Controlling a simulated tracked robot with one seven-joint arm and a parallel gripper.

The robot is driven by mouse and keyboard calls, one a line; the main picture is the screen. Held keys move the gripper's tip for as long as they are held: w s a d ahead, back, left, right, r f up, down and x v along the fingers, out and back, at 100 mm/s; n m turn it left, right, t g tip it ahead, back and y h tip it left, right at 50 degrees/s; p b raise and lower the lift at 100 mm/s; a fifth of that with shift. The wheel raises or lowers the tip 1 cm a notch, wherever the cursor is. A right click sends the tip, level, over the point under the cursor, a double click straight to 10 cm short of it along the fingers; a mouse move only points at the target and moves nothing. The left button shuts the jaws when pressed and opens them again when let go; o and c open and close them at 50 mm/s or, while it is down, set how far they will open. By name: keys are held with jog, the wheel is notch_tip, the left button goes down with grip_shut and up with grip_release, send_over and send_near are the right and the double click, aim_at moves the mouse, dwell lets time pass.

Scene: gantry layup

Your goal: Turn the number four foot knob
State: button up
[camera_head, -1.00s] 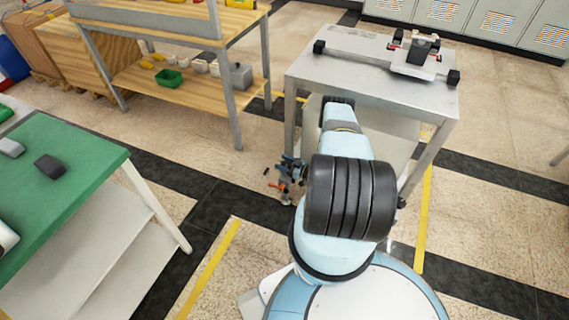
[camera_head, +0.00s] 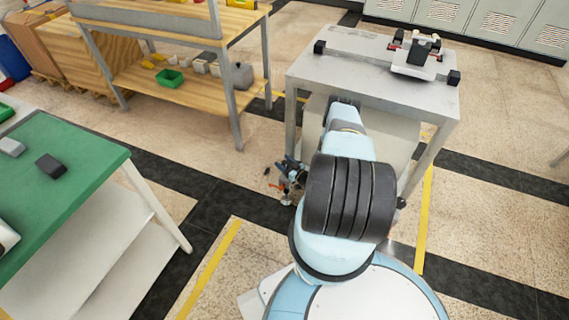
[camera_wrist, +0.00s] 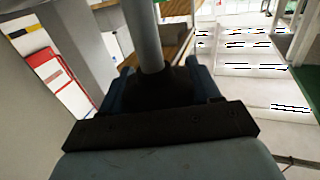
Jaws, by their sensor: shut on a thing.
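In the wrist view, a dark, tapered foot knob (camera_wrist: 162,88) sits at the end of a grey round post (camera_wrist: 142,35). My gripper (camera_wrist: 160,80) has its blue fingers on both sides of the knob and is shut on it. The number on the foot is not readable. In the head view, my gripper (camera_head: 289,172) is low at the bottom of the near left leg (camera_head: 290,115) of the grey metal table (camera_head: 320,75). The knob cannot be told apart there, and a small pale foot disc (camera_head: 287,202) shows near the floor.
A grey fixture with a dark clamp (camera_head: 420,52) lies on the metal table. A wooden workbench (camera_head: 165,98) stands at the back left, and a green-topped table (camera_head: 75,165) at the left. Open floor (camera_head: 255,245) lies between the green table and my base.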

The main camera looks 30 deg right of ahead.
jog(key=m+h, duration=0.1)
jog(key=h, duration=0.1)
jog(key=m+h, duration=0.2)
jog(key=d+m+h, duration=0.1)
jog(key=h, duration=0.1)
jog(key=shift+t+h, duration=0.3)
jog(key=shift+h, duration=0.1)
jog(key=shift+d+m+g+h, duration=0.15)
jog(key=shift+m+g+h, duration=0.45)
jog(key=shift+m+h, duration=1.4)
jog(key=shift+h, duration=0.6)
jog(key=o, duration=1)
jog(key=shift+s, duration=0.1)
jog(key=v, duration=1.3)
jog(key=shift+s+a, duration=0.2)
jog(key=shift+s, duration=0.1)
